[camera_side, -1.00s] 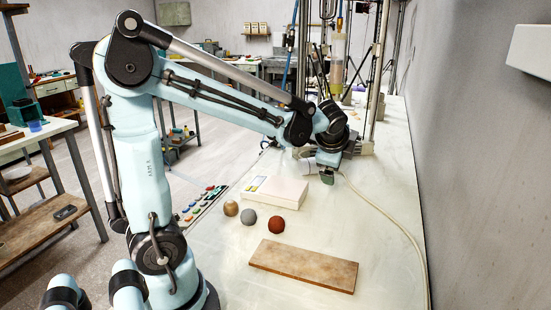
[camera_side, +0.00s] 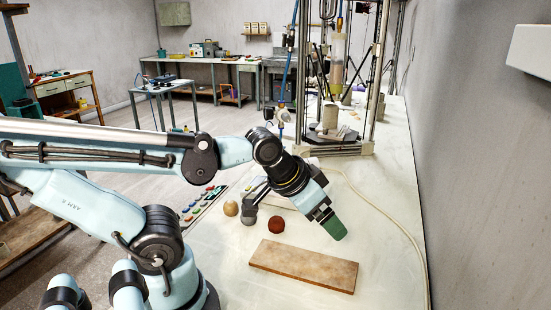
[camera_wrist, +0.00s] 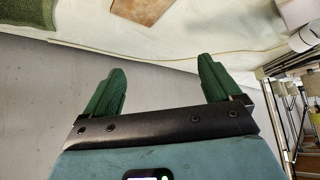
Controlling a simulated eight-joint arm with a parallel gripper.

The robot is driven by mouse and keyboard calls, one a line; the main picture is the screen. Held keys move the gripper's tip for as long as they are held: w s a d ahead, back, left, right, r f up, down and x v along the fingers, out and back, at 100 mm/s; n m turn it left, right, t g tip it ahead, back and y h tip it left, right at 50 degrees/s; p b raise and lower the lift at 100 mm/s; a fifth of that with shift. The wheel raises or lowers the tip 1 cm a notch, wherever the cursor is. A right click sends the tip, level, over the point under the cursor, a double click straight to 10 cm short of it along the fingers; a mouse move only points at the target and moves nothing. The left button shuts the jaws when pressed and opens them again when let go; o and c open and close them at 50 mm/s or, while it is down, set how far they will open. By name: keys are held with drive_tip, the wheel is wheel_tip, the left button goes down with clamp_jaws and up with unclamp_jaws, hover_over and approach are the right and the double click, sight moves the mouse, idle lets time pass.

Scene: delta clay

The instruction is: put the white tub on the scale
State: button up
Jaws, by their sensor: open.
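The white scale (camera_side: 280,201) lies flat on the table behind my wrist, which hides most of it. I cannot make out anything on its top. My gripper (camera_side: 335,228) points down and to the right above the table, right of the red ball. In the wrist view its two green fingers (camera_wrist: 160,65) stand wide apart with nothing between them. I cannot pick out the white tub for certain. A pale cylinder (camera_wrist: 303,38) shows at the right edge of the wrist view, but I cannot tell whether it is the tub.
A brown board (camera_side: 303,266) lies in front of my gripper. A red ball (camera_side: 277,226) and a tan ball (camera_side: 231,208) sit left of it. A pale hose (camera_side: 385,212) runs along the right. The printer frame (camera_side: 375,90) stands behind. The table right of the board is clear.

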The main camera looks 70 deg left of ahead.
drive_tip(key=w+a+r+n+y, duration=0.1)
drive_tip(key=w+a+r+n, duration=0.45)
drive_tip(key=w+n, duration=0.2)
drive_tip(key=n+g+y, duration=0.2)
drive_tip(key=n+g, duration=0.1)
drive_tip(key=n, duration=2.3)
hover_over(308, 160)
drive_tip(key=f, duration=0.8)
drive_tip(key=shift+s+d, duration=0.4)
wheel_tip(308, 160, down, 5)
drive_tip(key=shift+r, duration=0.1)
drive_tip(key=shift+s+d+f+x, duration=0.1)
drive_tip(key=shift+x, duration=0.7)
drive_tip(key=shift+s+d+f+x, duration=0.1)
drive_tip(key=shift+s+x, duration=0.05)
drive_tip(key=shift+x, duration=0.65)
drive_tip(key=shift+s+d+x, duration=0.1)
drive_tip(key=shift+x, duration=0.75)
